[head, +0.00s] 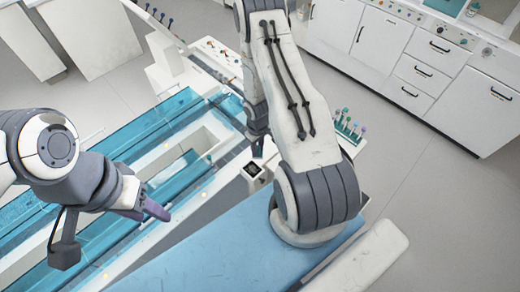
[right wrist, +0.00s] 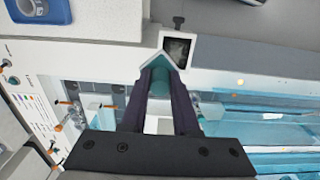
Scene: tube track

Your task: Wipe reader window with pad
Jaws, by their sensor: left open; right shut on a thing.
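The reader window (head: 252,169) is a small dark square in a pale frame on the white track rail; it also shows in the right wrist view (right wrist: 178,50). My right gripper (right wrist: 163,78) is shut on the pad (right wrist: 160,84), a teal piece between its dark fingers. The pad's far end is close to the window's lower left edge in the right wrist view; I cannot tell whether they touch. In the head view my right arm hides most of that gripper and the pad. My left gripper (head: 150,208) is open and empty, over the left part of the track.
Blue channels and white rails of the track (head: 150,125) run diagonally under both arms. A rack of coloured pegs (head: 347,126) stands right of my right arm. White cabinets (head: 410,60) line the back right, with clear grey floor before them.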

